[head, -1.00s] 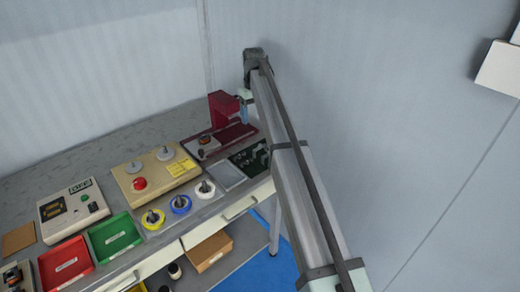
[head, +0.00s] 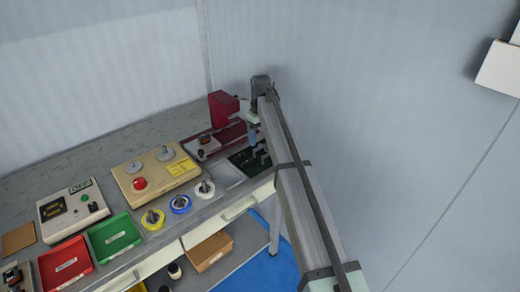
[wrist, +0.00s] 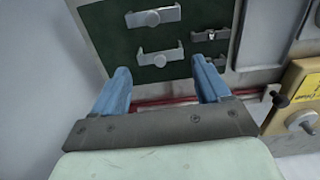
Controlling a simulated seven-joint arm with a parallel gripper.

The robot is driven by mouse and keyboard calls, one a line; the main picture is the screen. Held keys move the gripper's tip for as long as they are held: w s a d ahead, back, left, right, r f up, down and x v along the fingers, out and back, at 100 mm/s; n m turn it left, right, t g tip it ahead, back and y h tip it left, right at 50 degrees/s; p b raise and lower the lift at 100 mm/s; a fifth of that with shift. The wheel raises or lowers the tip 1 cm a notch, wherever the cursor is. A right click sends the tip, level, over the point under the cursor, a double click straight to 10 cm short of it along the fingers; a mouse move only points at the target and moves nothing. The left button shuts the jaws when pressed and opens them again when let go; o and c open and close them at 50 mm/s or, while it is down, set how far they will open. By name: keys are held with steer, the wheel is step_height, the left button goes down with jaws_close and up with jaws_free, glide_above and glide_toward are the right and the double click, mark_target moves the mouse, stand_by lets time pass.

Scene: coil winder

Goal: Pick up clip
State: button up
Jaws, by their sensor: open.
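A dark green board (wrist: 110,40) fills the upper part of the wrist view; it also shows in the head view (head: 238,160) at the bench's right end. Several silver metal clips lie on it. One clip (wrist: 156,57) lies between the fingertip lines in the wrist picture, and another clip (wrist: 153,16) is above it. Smaller metal pieces (wrist: 209,35) are at the board's right. My gripper (wrist: 161,66) has blue fingers spread apart with nothing between them. In the head view my gripper (head: 252,142) hangs over the board's area; its exact height is unclear.
Further left are a beige box (head: 155,178) with knobs and several spools. A wall (head: 380,120) rises close on the right.

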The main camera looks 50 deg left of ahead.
mark_target(261, 145)
steer(key=shift+f, duration=2.7)
steer(key=shift+c, duration=0.4)
steer(key=c, duration=0.6)
